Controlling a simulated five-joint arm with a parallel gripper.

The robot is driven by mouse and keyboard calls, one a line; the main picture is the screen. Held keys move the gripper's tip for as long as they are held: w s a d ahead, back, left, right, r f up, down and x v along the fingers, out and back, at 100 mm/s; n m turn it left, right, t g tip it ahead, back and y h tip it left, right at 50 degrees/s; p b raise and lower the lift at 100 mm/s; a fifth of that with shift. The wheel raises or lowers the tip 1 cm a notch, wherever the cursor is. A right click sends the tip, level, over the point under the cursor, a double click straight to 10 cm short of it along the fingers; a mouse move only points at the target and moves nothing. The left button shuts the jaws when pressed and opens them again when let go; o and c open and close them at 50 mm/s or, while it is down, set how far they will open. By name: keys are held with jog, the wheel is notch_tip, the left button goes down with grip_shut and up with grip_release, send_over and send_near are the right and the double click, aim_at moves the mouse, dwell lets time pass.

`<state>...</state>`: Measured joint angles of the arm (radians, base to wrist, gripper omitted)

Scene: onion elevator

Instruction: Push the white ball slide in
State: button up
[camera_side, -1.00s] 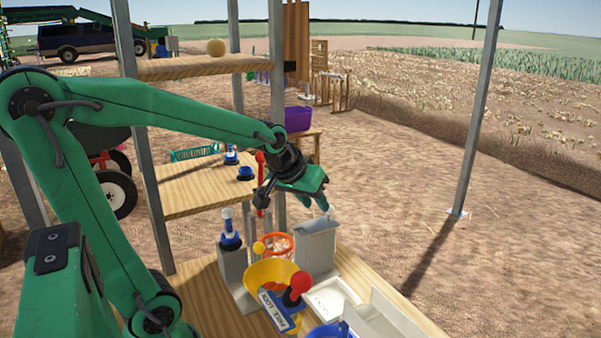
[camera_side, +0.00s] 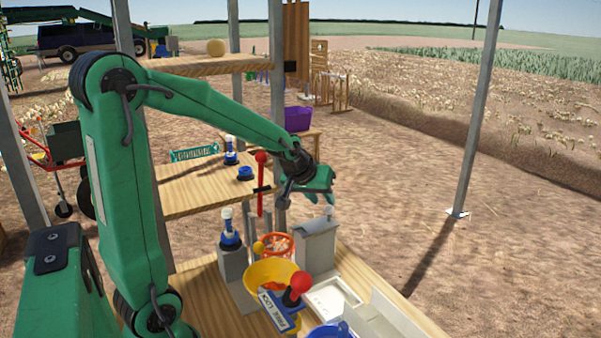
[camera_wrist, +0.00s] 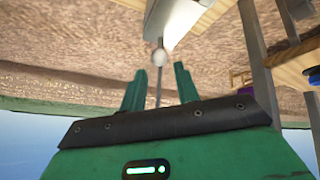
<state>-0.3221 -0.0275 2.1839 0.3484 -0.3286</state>
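The white ball (camera_wrist: 160,57) shows in the wrist view on a thin grey rod, in front of the grey box (camera_wrist: 178,18). In the side view a small white knob, likely the same ball (camera_side: 329,211), shows at the top of the grey box (camera_side: 316,245). My gripper (camera_wrist: 159,67) is open, and its two green fingers appear on either side of the ball and rod in the wrist view. I cannot tell whether they touch it. In the side view my gripper (camera_side: 322,188) hangs just above the grey box.
An orange basket (camera_side: 278,243), a yellow bowl (camera_side: 270,271) and a red-knobbed lever (camera_side: 300,284) stand close by. A tall red handle (camera_side: 261,180) stands left of my gripper. A white tray (camera_side: 332,298) lies in front of the box. Open air lies to the right.

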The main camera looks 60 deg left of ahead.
aim_at(327, 207)
jog(key=shift+x, duration=3.25)
grip_shut()
jog(key=shift+s, duration=2.6)
